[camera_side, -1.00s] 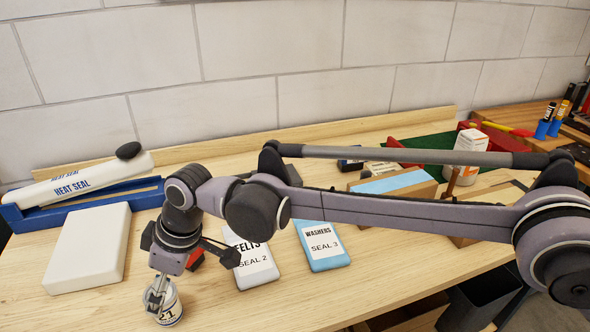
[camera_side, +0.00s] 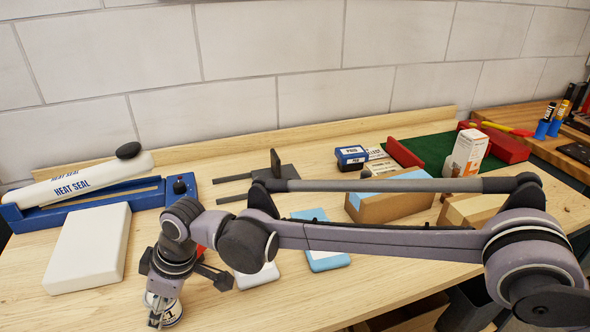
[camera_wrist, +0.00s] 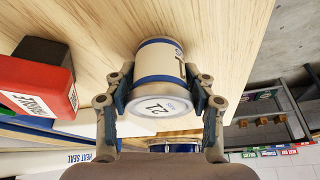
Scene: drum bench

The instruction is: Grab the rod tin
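A white tin (camera_side: 172,313) with a label and the number 21 stands on the bench at the front left. In the wrist view the tin (camera_wrist: 160,62) shows blue bands and a pale end marked 21. My gripper (camera_side: 158,308) is lowered over it. In the wrist view the two fingers of my gripper (camera_wrist: 161,88) are spread, one on each side of the tin. They are very close to its sides; whether they touch cannot be told. No writing naming rods is readable.
A white block (camera_side: 88,248) lies left of the tin, with the blue heat sealer (camera_side: 100,190) behind it. A red and black labelled object (camera_wrist: 40,85) is close by in the wrist view. Two pouches (camera_side: 322,258) lie to the right, partly hidden by my arm.

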